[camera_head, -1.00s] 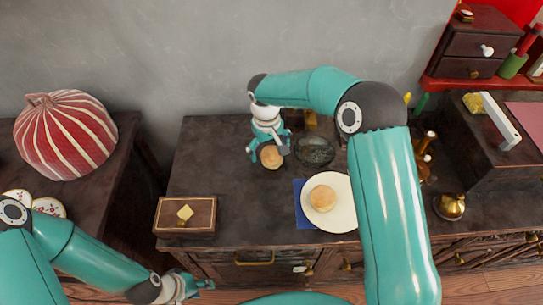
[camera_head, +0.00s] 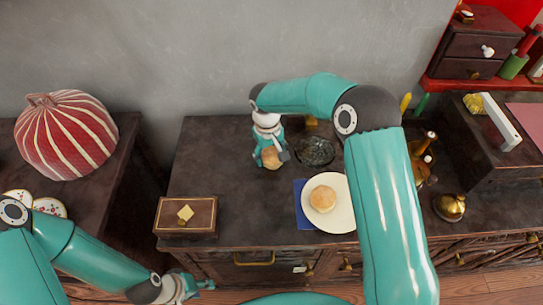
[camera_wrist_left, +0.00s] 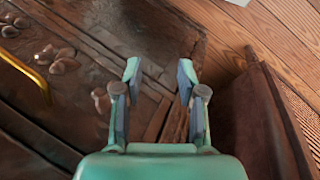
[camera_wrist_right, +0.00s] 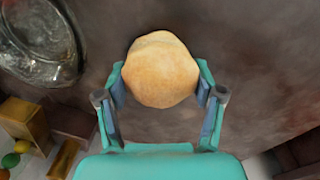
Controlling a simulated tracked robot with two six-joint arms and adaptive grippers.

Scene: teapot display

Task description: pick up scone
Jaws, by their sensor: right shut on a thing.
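A round golden scone (camera_head: 270,157) is between the fingers of my right gripper (camera_head: 271,155), at the back of the dark cabinet top. In the right wrist view the scone (camera_wrist_right: 161,70) sits at the fingertips of the right gripper (camera_wrist_right: 161,85), which touch it on both sides. Another scone (camera_head: 323,198) lies on a white plate (camera_head: 341,221) at the front of the cabinet. My left gripper (camera_head: 193,286) hangs low at the cabinet's front; in the left wrist view its fingers (camera_wrist_left: 160,82) are apart with nothing between them.
A glass dish (camera_head: 316,151) stands just right of the right gripper. A wooden box (camera_head: 187,217) with a butter-coloured knob is at the front left. A blue napkin (camera_head: 303,219) lies under the plate. Brass pieces (camera_head: 449,206) stand at the right. The cabinet top's left middle is clear.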

